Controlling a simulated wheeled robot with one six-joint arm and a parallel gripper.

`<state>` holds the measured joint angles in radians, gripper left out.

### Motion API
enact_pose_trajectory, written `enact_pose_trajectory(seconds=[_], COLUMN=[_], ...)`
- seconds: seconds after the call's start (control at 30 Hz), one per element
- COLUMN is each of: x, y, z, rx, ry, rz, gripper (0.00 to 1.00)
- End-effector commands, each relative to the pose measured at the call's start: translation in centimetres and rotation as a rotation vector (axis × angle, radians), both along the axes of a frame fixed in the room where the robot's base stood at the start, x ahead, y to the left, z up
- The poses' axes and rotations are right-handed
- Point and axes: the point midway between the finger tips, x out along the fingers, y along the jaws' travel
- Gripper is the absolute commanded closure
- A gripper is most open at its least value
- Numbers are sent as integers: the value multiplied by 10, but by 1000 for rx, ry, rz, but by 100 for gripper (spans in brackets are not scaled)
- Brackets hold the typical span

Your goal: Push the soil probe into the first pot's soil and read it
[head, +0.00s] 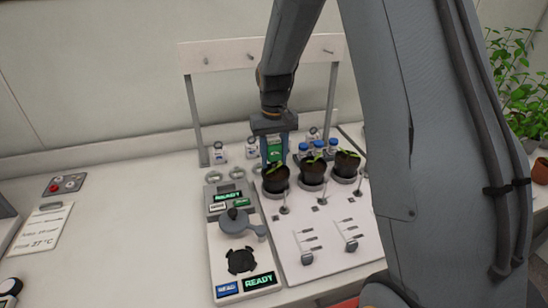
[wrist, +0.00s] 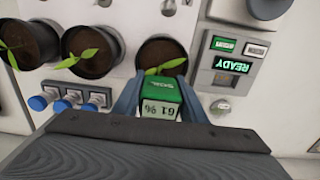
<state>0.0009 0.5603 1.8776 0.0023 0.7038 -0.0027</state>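My gripper (head: 274,158) is shut on the green soil probe (head: 275,148), with a blue-grey finger on each side. The probe also shows in the wrist view (wrist: 160,92), with a small white display. The display shows a percentage upside down; I cannot read its digits surely. The probe is over the nearest dark pot (head: 275,180), the leftmost of three in the head view. That pot holds dark soil and a green seedling; it also shows in the wrist view (wrist: 158,50). The probe's lower end is hidden, so I cannot tell how deep it sits.
Two more seedling pots (head: 312,175) (head: 346,165) stand to the right in the head view. Blue-capped bottles (head: 303,148) stand behind. A device with a green READY display (head: 259,281) is at the front left. My arm hides the right side.

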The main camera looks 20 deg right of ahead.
Motion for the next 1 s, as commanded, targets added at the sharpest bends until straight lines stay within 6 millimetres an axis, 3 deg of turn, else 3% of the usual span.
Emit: enact_pose_trajectory(seconds=[0.03, 0.1, 0.47, 0.8, 1.0], x=[0, 0, 1, 2, 0], y=[0, 0, 0, 0, 0], z=[0, 0, 5, 54, 74], rx=[0, 0, 0, 0, 0], ry=[0, 0, -3, -5, -1], rz=[0, 0, 0, 0, 0], gripper=[52, 42, 42, 42, 42])
